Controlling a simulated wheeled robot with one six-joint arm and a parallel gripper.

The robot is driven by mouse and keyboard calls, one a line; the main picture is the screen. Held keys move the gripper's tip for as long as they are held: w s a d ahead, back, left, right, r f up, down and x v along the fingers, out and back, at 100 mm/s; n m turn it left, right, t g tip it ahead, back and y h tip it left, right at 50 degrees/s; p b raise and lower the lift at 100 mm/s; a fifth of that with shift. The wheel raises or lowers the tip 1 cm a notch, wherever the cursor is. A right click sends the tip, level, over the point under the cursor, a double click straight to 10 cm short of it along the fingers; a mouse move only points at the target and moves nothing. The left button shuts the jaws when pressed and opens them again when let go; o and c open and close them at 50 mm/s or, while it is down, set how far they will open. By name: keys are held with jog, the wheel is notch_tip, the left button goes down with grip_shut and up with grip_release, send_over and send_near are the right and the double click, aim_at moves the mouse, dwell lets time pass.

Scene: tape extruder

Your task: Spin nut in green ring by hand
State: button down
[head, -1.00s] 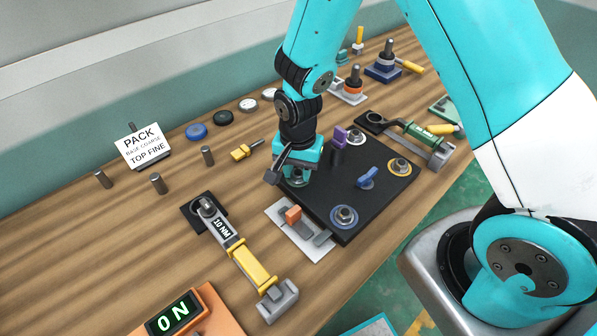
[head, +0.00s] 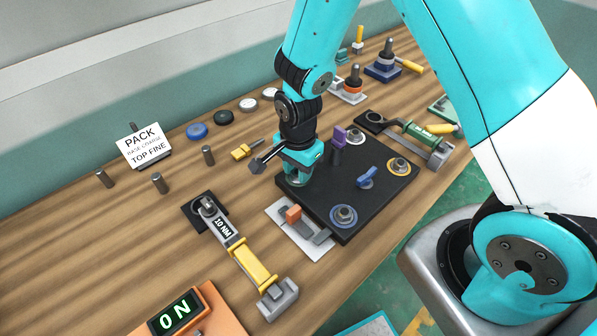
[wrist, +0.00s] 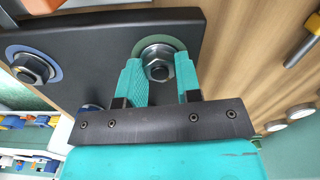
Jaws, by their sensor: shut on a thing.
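The green ring (wrist: 176,42) lies on the black plate (wrist: 95,35), around a grey metal nut (wrist: 158,66) on a stud. My gripper (wrist: 158,76) has its two teal fingers on either side of this nut, shut on it. In the head view my gripper (head: 298,178) reaches down to the near left corner of the black plate (head: 330,205) and mostly hides the nut and ring there.
A yellow-handled 10 NM wrench (head: 250,262) lies to the left.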

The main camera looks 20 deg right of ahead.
jog(key=shift+m, duration=1.1)
jog(key=shift+m, duration=0.6)
jog(key=shift+m+p, duration=0.3)
jog(key=shift+m, duration=0.5)
jog(key=m, duration=0.2)
jog(key=shift+m, duration=0.3)
jog(key=c, duration=0.7)
grip_release()
